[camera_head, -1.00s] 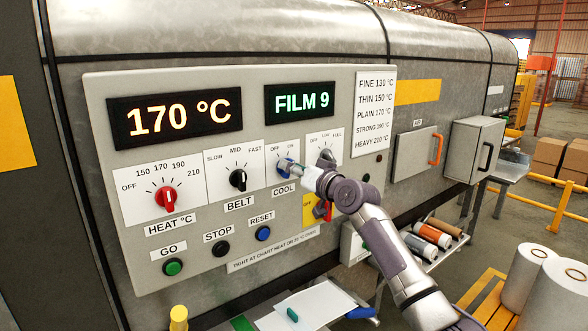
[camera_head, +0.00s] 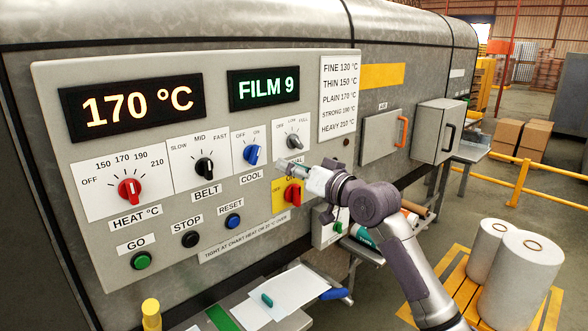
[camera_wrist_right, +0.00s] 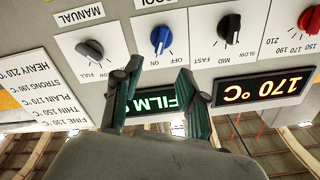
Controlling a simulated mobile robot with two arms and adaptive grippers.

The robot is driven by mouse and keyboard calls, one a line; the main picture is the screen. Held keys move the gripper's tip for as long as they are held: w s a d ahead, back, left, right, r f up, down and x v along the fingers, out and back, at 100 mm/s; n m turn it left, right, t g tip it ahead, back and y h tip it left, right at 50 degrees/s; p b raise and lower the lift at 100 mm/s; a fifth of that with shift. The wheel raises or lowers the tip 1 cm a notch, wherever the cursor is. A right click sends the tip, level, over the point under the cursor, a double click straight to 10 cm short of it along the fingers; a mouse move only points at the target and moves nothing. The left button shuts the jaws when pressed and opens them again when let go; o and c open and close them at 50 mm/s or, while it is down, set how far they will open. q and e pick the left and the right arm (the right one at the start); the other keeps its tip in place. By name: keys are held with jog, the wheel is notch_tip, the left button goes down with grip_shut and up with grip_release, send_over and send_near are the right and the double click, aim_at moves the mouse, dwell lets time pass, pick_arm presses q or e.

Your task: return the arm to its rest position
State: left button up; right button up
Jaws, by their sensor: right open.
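My right gripper (camera_head: 284,165) is open and empty in front of the control panel (camera_head: 325,170). It is to the right of and slightly below the blue COOL knob (camera_head: 252,154) and below the grey MANUAL knob (camera_head: 293,142). In the wrist view, which is upside down, the two fingers (camera_wrist_right: 160,68) are spread apart. The blue knob (camera_wrist_right: 160,38) shows free beyond the fingertips, and the grey knob (camera_wrist_right: 89,49) is to the left. No contact between the fingers and a knob shows. My left gripper is not in view.
The red HEAT knob (camera_head: 129,190), black BELT knob (camera_head: 205,168) and red switch (camera_head: 293,193) sit on the panel. The displays read 170 °C and FILM 9. A shelf with papers (camera_head: 285,291) is below. White rolls (camera_head: 528,272) stand right of my arm.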

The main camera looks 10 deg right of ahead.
jog(key=shift+f, duration=0.1)
jog(key=w+d+f+m+g+h+b, duration=0.1)
jog(key=d+f+h, duration=0.15)
jog(key=f, duration=1.15)
jog(key=w+d+f+m+g+h, duration=0.1)
jog(key=d+f+m+h, duration=0.15)
jog(key=f, duration=1.15)
jog(key=s+d+f+g+h, duration=0.15)
jog(key=s+f, duration=0.25)
jog(key=f, duration=0.6)
jog(key=s+d+f+g+h+b, duration=0.1)
jog(key=s+d+f, duration=0.1)
jog(key=s+f, duration=0.5)
jog(key=s+d+f+g+h, duration=0.1)
jog(key=s+d+f, duration=0.1)
jog(key=f, duration=1)
jog(key=s+d+f+n+g+h+b, duration=0.1)
jog(key=s+d+f+g, duration=0.1)
jog(key=s+f, duration=0.9)
jog(key=s+d+f+n+g, duration=0.1)
jog(key=s+d+f+g, duration=0.1)
jog(key=s+f, duration=0.85)
jog(key=s+f+n+g, duration=0.1)
jog(key=s+f, duration=0.3)
jog(key=s, duration=1.1)
jog(key=s+d+f+n+g+h+b, duration=0.1)
jog(key=s+f+g, duration=0.2)
jog(key=s, duration=1.3)
jog(key=shift+f, duration=0.4)
